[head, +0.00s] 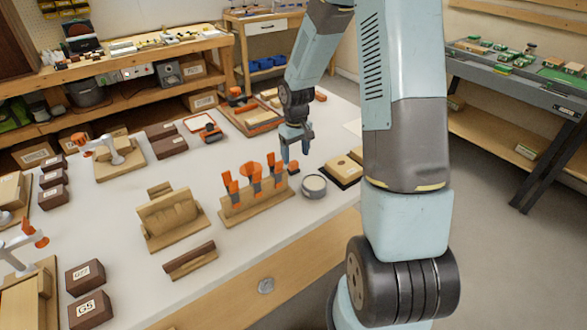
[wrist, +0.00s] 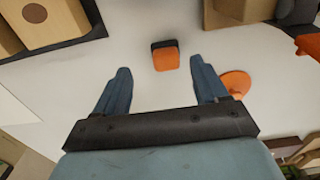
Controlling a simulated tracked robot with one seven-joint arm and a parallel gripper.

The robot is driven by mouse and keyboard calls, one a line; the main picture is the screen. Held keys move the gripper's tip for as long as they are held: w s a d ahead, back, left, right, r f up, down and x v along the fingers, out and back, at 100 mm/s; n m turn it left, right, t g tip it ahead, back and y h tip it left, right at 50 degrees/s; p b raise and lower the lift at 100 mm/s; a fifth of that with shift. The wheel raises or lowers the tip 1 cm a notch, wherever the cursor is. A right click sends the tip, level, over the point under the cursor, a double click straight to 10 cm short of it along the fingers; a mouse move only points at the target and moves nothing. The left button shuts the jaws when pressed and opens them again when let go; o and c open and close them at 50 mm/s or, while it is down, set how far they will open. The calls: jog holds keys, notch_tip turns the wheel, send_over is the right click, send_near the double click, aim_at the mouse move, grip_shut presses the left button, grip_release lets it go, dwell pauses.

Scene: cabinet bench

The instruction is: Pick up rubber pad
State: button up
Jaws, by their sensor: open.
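A small block with an orange face and a black edge, which looks like the rubber pad (wrist: 165,56), lies on the white bench top in the wrist view. It sits ahead of my gripper, roughly between the lines of the two fingers. In the head view the small orange and dark pad (head: 293,168) shows just below my fingertips. My gripper (head: 296,156) is open and empty, pointing down over the bench. Its two blue-grey fingers are spread wide in the wrist view, with the pad apart from both.
A wooden rack (head: 258,203) with upright orange-handled tools stands close by at left. A round grey-topped tin (head: 314,186) stands at the front. A wooden block on a black base (head: 345,170) lies at right. A tray (head: 250,118) is behind.

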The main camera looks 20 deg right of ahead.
aim_at(293, 162)
jog(key=shift+a+f, duration=0.2)
jog(key=shift+f, duration=1.1)
jog(key=shift+a+f, duration=0.2)
jog(key=shift+f, duration=1.1)
jog(key=c, duration=1.1)
jog(key=shift+r, duration=0.1)
jog(key=shift+c, duration=0.2)
